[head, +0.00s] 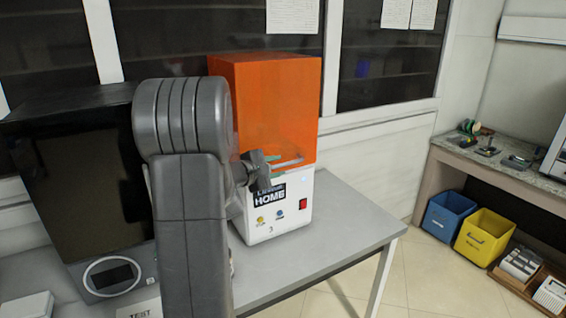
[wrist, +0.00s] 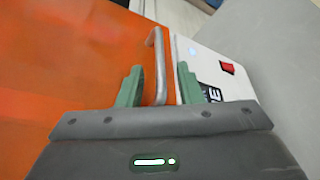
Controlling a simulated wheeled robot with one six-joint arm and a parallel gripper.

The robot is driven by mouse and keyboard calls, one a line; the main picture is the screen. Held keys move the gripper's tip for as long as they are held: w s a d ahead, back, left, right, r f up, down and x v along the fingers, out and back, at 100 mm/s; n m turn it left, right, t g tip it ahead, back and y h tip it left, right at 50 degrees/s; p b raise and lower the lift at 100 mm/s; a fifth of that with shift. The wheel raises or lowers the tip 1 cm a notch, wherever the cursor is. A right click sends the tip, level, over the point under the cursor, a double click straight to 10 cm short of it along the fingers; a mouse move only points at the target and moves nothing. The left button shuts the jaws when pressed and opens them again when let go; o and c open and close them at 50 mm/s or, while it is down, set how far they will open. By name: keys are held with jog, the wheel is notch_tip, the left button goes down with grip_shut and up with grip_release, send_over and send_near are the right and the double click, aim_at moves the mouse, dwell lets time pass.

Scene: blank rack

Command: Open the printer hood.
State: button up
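The printer has an orange hood (head: 275,90) on a white base (head: 285,205) and stands on the grey table. The hood is down on the base. A metal bar handle (wrist: 155,45) runs along the hood's lower front edge; in the head view it is partly behind my gripper (head: 270,165). In the wrist view my gripper (wrist: 159,75) has its two green fingers apart, with the handle showing between them. I cannot tell whether either finger touches the handle. The white base (wrist: 215,75) lies to the right of the fingers there.
A dark machine (head: 75,175) stands left of the printer, partly behind my arm. The grey table (head: 330,220) is bare right of the printer. A blue bin (head: 447,215) and a yellow bin (head: 484,237) stand under a counter at the right. Windows are behind.

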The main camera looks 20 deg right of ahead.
aim_at(280, 165)
jog(key=shift+x, duration=1.85)
grip_shut()
